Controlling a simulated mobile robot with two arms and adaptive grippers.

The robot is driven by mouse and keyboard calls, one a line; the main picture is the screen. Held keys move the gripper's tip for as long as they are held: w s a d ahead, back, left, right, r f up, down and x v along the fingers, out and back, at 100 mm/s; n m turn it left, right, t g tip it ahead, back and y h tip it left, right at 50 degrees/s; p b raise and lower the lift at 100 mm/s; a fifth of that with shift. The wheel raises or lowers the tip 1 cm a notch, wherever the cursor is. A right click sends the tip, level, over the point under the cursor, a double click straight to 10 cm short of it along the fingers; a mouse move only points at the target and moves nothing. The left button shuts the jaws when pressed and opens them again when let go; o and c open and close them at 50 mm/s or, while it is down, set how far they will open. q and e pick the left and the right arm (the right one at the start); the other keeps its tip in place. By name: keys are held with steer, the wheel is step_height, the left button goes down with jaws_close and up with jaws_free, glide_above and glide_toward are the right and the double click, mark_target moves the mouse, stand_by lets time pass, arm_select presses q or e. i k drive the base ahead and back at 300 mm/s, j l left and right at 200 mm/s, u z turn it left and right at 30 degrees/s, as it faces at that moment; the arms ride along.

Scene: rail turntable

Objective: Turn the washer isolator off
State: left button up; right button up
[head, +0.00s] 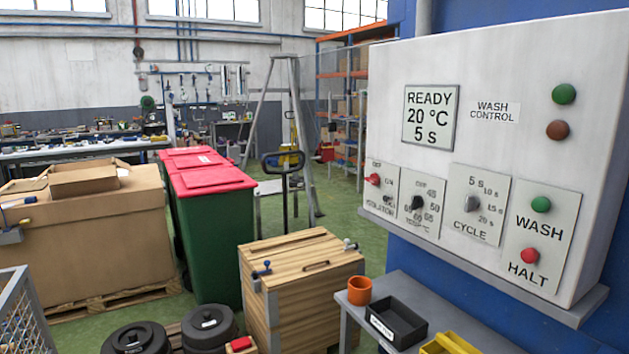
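The white wash control panel (480,110) fills the right of the head view on a blue column. Its isolator is a small red handle (373,180) on a plate (380,204) at the panel's lower left edge. The plate's lettering is small; I cannot tell for sure which mark the handle points at. A display (430,117) reads READY, 20 °C, 5 s. Neither of my grippers is in view.
Green WASH (541,204) and red HALT (530,256) buttons sit at the panel's lower right. Below it, a grey bench (440,313) holds an orange cup (359,290) and black tray (398,321). A wooden crate (300,282) stands left of the bench.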

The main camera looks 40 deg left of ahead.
mark_target(375, 178)
steer(key=u, duration=1.15)
steer(key=z, duration=0.45)
